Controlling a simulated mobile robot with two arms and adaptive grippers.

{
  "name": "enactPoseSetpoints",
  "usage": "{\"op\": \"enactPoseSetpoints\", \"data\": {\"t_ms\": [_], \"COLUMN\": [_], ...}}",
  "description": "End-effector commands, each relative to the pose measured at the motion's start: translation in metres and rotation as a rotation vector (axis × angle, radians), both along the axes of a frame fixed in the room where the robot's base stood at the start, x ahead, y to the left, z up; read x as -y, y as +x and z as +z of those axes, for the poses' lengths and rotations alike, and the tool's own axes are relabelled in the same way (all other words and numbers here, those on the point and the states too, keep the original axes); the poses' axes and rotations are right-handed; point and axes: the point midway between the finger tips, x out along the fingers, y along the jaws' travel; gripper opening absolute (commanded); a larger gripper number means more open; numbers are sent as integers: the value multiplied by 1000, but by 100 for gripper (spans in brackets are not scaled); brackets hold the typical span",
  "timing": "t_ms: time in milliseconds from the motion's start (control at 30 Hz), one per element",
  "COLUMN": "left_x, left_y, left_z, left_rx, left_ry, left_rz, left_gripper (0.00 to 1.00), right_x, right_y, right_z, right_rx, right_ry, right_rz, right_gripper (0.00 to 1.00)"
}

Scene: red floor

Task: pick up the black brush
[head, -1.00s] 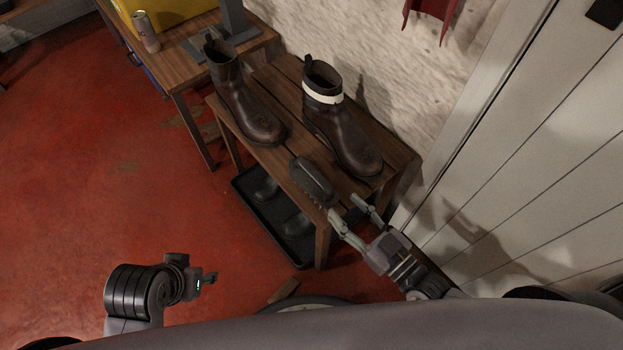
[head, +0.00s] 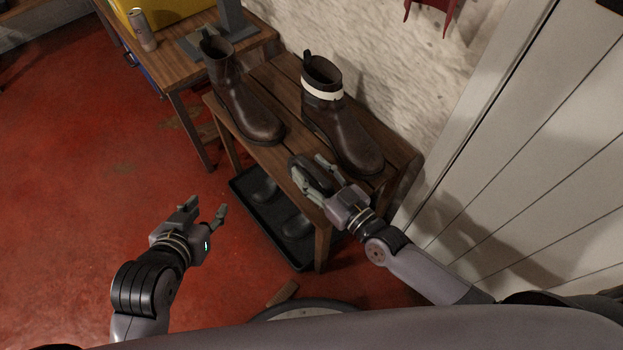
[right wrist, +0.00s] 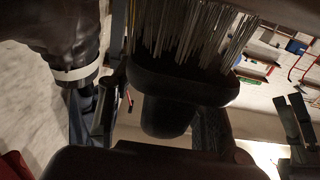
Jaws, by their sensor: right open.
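The black brush (head: 310,172) lies at the front edge of the wooden bench, partly hidden by my right gripper. My right gripper (head: 309,165) is open, with one finger on each side of the brush; I cannot tell whether they touch it. In the right wrist view the brush (right wrist: 185,88) fills the middle, close up, with its pale bristles toward the top of the picture. My left gripper (head: 206,207) is open and empty, above the red floor left of the bench.
Two dark brown boots stand on the bench (head: 275,75): a left one (head: 240,105) and a right one (head: 345,135) with a white band, just behind the brush. A black tray (head: 250,210) with footwear is under the bench. A white panelled wall (head: 510,170) is on the right.

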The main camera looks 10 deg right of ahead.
Motion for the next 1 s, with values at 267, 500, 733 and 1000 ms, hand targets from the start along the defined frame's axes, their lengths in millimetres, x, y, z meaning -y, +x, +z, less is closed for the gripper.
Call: {"op": "enactPoseSetpoints", "data": {"t_ms": [267, 500, 733, 1000], "left_x": [2, 2, 2, 1], "left_y": [4, 4, 4, 4], "left_z": [4, 4, 4, 4], "left_rx": [29, 28, 27, 27], "left_ry": [-7, -7, -6, -6], "left_rz": [-2, -2, -1, -1], "left_gripper": [40, 40, 40, 40], "right_x": [-3, -3, -3, -3], "right_y": [5, 4, 4, 4], "right_z": [0, 0, 0, 0], "right_rx": [-2, -2, -2, -2], "right_ry": [-1, -1, -1, -1], "right_rz": [0, 0, 0, 0], "right_gripper": [45, 32, 16, 0]}}
